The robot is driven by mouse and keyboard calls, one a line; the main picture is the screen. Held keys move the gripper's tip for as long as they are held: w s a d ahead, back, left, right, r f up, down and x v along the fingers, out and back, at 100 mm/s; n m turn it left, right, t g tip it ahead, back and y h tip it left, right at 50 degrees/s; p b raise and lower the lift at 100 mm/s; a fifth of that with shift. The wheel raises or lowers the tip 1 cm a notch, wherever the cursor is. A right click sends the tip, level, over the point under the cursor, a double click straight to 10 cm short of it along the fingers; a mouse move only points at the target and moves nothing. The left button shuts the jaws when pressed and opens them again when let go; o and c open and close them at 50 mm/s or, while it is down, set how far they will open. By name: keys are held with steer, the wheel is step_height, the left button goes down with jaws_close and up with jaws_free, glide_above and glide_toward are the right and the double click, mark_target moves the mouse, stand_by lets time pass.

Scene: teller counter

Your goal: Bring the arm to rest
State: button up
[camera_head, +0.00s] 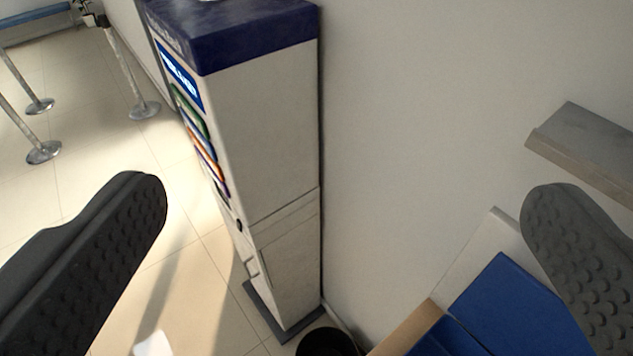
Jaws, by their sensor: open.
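My gripper (343,205) is open, with nothing between its two dark grey studded fingers. The left finger reaches in from the lower left, over the tiled floor in the picture. The right finger reaches in from the lower right, in front of the wall and a blue panel. The rest of my arm is out of view.
A tall white kiosk (265,140) with a dark blue top stands against the wall (425,120). A dark round bin (328,343) is at its foot. A grey ledge (585,145) and blue panels (515,300) are at right. Metal posts (128,70) stand on the floor (85,155).

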step_height(320, 180, down, 11)
steer(key=b, duration=1)
steer(key=shift+b, duration=0.3)
steer(key=shift+r, duration=0.1)
